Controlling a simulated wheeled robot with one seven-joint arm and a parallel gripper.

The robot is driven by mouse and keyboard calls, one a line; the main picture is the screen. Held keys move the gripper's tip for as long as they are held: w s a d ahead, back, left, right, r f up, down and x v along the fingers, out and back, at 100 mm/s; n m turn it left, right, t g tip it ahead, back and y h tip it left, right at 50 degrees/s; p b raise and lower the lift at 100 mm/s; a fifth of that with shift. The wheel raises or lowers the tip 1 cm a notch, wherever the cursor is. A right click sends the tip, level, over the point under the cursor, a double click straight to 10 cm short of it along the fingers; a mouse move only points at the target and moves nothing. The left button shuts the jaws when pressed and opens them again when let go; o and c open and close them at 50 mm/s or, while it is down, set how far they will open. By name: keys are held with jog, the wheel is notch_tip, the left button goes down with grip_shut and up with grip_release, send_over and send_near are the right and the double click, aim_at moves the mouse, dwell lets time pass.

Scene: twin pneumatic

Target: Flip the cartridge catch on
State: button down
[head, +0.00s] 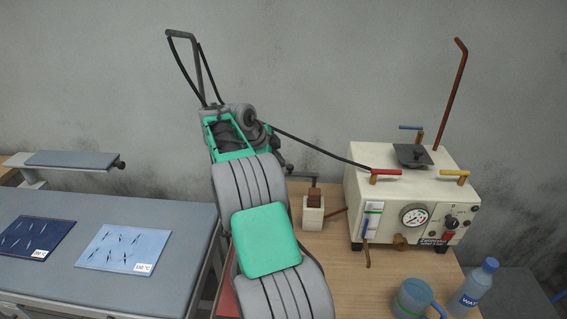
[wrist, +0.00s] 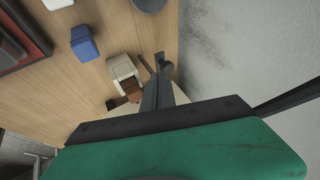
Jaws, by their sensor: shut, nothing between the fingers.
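A small cream-white block with a brown part on top (head: 313,213) stands on the wooden table, left of the cream machine (head: 435,190). I cannot tell for sure whether this is the cartridge catch. In the wrist view the same cream block (wrist: 122,70) lies just left of the fingers, with brown parts at its lower side. My gripper (wrist: 160,62) is shut and empty; its dark fingertips are close beside the block, and contact cannot be judged.
The machine carries a gauge (head: 414,216), a red handle (head: 401,172), a yellow handle (head: 455,173) and a tall brown rod (head: 451,95). A blue mug (head: 413,300) and a water bottle (head: 475,287) stand in front. A grey bench (head: 180,215) holds two blue sheets at left.

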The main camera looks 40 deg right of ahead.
jog(key=p+v, duration=0.2)
jog(key=v, duration=0.4)
jog(key=shift+w, duration=0.2)
